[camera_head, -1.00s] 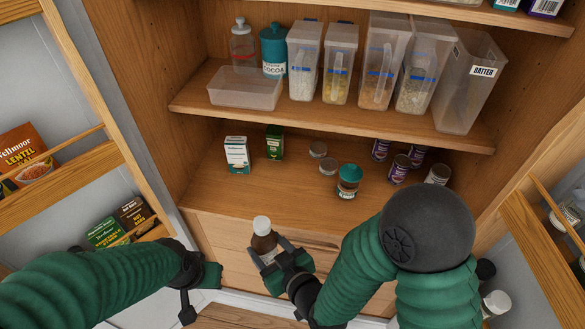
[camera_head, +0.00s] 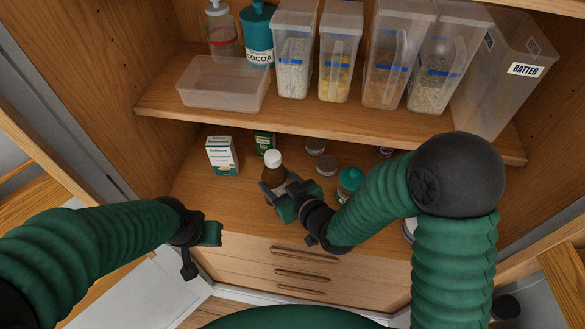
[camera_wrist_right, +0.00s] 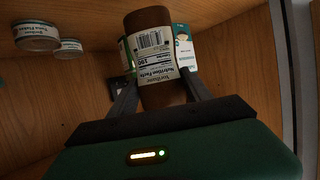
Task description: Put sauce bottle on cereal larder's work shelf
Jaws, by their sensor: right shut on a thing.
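The sauce bottle (camera_head: 273,170) is brown with a white cap and stands roughly upright in my right gripper (camera_head: 280,188). The right gripper is shut on it, over the front part of the work shelf (camera_head: 190,188). In the right wrist view the bottle (camera_wrist_right: 157,60) shows its nutrition label between the two fingers (camera_wrist_right: 160,95). I cannot tell whether its base touches the shelf. My left gripper (camera_head: 200,240) is at the left, in front of the larder and away from the bottle; its jaw opening is not clear.
On the work shelf stand a white-and-teal box (camera_head: 221,156), a green box (camera_head: 264,143), low tins (camera_head: 326,164) and a teal-lidded jar (camera_head: 349,182). The upper shelf (camera_head: 300,119) holds clear containers and overhangs behind. Drawers (camera_head: 300,262) lie below. Open doors flank both sides.

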